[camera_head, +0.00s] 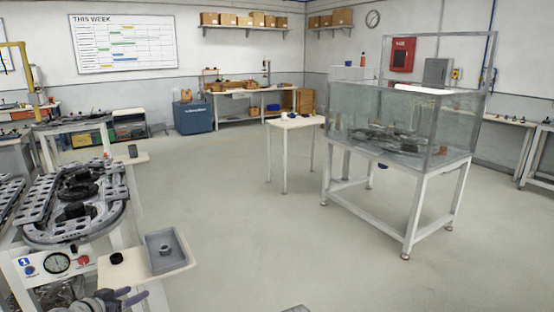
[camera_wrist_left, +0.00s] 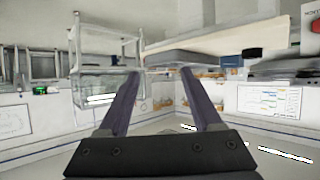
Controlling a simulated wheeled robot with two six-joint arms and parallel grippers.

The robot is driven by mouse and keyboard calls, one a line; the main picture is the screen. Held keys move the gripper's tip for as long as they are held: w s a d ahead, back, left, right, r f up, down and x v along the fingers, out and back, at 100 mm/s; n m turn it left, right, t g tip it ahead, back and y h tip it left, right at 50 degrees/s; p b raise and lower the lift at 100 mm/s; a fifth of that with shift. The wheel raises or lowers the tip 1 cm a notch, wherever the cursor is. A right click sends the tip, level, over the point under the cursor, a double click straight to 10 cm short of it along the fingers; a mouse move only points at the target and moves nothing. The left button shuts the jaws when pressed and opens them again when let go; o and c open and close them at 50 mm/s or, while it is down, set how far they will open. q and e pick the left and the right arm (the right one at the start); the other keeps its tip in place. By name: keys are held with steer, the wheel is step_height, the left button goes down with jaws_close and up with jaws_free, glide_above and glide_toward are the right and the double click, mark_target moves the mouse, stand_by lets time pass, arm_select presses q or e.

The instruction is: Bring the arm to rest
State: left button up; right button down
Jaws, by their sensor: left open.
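My left gripper (camera_head: 128,298) is low at the left of the head view, in front of and just below the small cream shelf (camera_head: 183,268) on the ring-track station (camera_head: 75,205). Its two purple-grey fingers are apart. In the left wrist view, which is upside down, the left gripper (camera_wrist_left: 158,84) has both fingers spread with nothing held between them. Part of the left arm is cut off by the lower edge of the head view.
A grey tray (camera_head: 166,252) and a black round piece (camera_head: 116,258) are on the shelf close to the left gripper. A glass enclosure (camera_head: 400,120) on a white frame stands right of centre, beside a small table (camera_head: 292,123). The middle floor (camera_head: 260,220) is clear.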

arm_select(q)
steer(key=s+d+f+m+g+h+p, duration=0.1)
steer(key=d+g+p, duration=0.15)
steer(key=d, duration=0.55)
steer(key=s+d+f+g+p, duration=0.1)
steer(key=s+d+g, duration=0.15)
steer(key=d, duration=0.55)
steer(key=s+d+f+m+g+h+p, duration=0.1)
steer(key=d+f+g, duration=0.15)
steer(key=d, duration=0.55)
steer(key=s+d+r+g+y+p, duration=0.2)
steer(key=s+d+g+y+p, duration=0.2)
steer(key=s+d, duration=0.6)
steer(key=shift+s+d+g+y, duration=0.4)
steer(key=shift+s+g+y, duration=0.2)
steer(key=shift+y, duration=0.6)
